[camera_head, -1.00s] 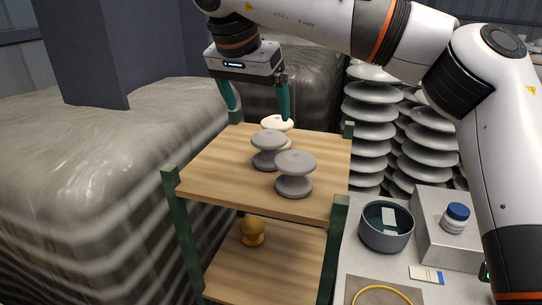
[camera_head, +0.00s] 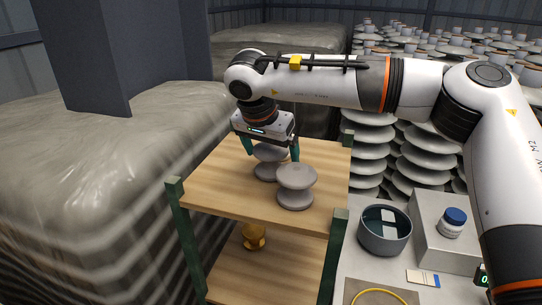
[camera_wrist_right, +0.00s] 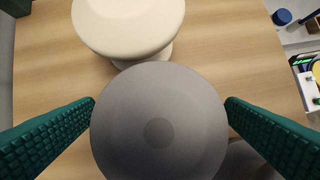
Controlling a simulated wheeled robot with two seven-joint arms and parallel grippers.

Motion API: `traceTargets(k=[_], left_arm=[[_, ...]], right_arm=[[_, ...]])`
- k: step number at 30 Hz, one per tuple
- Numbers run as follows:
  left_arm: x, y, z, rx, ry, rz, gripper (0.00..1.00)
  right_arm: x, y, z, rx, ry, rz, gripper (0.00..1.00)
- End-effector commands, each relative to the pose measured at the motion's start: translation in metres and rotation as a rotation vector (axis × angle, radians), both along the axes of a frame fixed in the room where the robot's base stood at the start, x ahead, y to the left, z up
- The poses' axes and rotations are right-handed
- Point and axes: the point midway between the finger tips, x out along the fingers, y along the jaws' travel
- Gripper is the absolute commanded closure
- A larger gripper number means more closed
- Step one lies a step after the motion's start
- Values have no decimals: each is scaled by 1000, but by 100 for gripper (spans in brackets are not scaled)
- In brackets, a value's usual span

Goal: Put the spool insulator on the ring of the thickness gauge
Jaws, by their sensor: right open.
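My right gripper (camera_head: 271,150) is above the top shelf of a wooden rack, fingers pointing down on either side of a grey spool insulator (camera_head: 267,172). In the right wrist view the open fingers flank this spool's round top (camera_wrist_right: 158,133); I cannot tell whether they touch it. A second grey spool (camera_head: 296,186) stands nearer me on the right. A cream spool (camera_wrist_right: 128,22) stands just beyond the flanked one; the gripper hides it in the head view. A yellow ring (camera_head: 381,291) lies on a brown mat at the lower right. A device with green digits (camera_head: 482,276) is partly hidden by my arm.
The rack's green posts (camera_head: 335,245) rise at its corners. An orange-brown spool (camera_head: 254,237) is on the lower shelf. On the grey table right of the rack are a round pot (camera_head: 384,243) and a blue-capped bottle (camera_head: 452,223) on a grey block.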

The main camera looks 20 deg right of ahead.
Motion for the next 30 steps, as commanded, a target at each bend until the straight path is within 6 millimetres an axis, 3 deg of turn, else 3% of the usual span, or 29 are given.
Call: traceTargets(k=[3, 15, 23, 30], left_arm=[[3, 1, 0, 1, -4, 0, 64], [4, 5, 0, 6, -6, 3, 64], [4, 5, -2, 5, -7, 3, 64], [4, 5, -15, 5, -7, 3, 64]], right_arm=[[0, 0, 0, 0, 0, 0, 10], [0, 0, 1, -1, -2, 0, 73], [0, 0, 6, 0, -3, 0, 73], [1, 1, 48, 1, -6, -1, 73]])
